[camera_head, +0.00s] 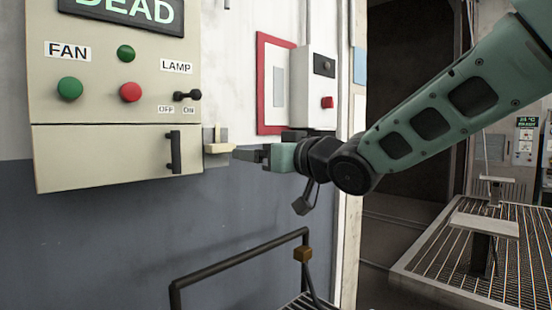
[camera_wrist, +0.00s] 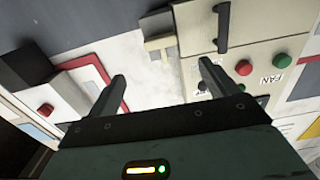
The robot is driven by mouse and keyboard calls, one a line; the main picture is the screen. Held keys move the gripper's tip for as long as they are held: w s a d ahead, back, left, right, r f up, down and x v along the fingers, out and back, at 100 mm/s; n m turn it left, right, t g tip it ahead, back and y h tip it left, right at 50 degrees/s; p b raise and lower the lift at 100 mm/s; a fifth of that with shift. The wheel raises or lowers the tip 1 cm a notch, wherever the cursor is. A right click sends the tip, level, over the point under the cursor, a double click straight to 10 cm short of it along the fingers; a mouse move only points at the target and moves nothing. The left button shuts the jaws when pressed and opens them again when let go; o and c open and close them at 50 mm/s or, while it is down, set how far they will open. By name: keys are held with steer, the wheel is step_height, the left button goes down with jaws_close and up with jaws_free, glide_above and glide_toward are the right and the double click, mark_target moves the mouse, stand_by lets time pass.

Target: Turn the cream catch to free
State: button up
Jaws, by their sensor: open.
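The cream catch (camera_head: 219,148) sits on a grey plate at the right edge of the cream control box (camera_head: 105,100), beside its lower door (camera_head: 100,155). In the wrist view the catch (camera_wrist: 158,43) lies ahead, above the gap between my fingers. My gripper (camera_head: 245,152) is open and empty, with its fingertips close to the catch's right end in the head view. In the wrist view the fingertips (camera_wrist: 163,72) stand on either side of the catch's line. Contact between finger and catch cannot be told.
A black door handle (camera_head: 174,152) is just left of the catch. The LAMP switch (camera_head: 188,95) is above it. A red-framed panel (camera_head: 275,85) and a white box with a red button (camera_head: 314,90) are on the wall above my gripper. A dark rail (camera_head: 240,258) stands below.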

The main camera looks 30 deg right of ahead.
steer(key=v, duration=0.3)
steer(key=shift+s, duration=0.15)
steer(key=shift+f, duration=0.1)
stand_by(0.4)
steer(key=s+a+f+g+h+p, duration=0.1)
steer(key=s+a+f+g, duration=0.25)
steer(key=f, duration=0.45)
steer(key=s+a+f+g+h+p, duration=0.1)
steer(key=s+a+f+g, duration=0.1)
steer(key=a+f+g, duration=0.4)
steer(key=s+a+f+n+g+h, duration=0.1)
steer(key=s+f+g, duration=0.3)
steer(key=s, duration=0.6)
steer(key=s+a+f+n+g+h, duration=0.1)
steer(key=s+f+n+g+h, duration=0.1)
steer(key=s+f, duration=0.6)
steer(key=s+n+g, duration=0.1)
steer(key=s, duration=0.1)
steer(key=shift+s+f+g+p, duration=0.3)
steer(key=shift+f+g+p, duration=0.05)
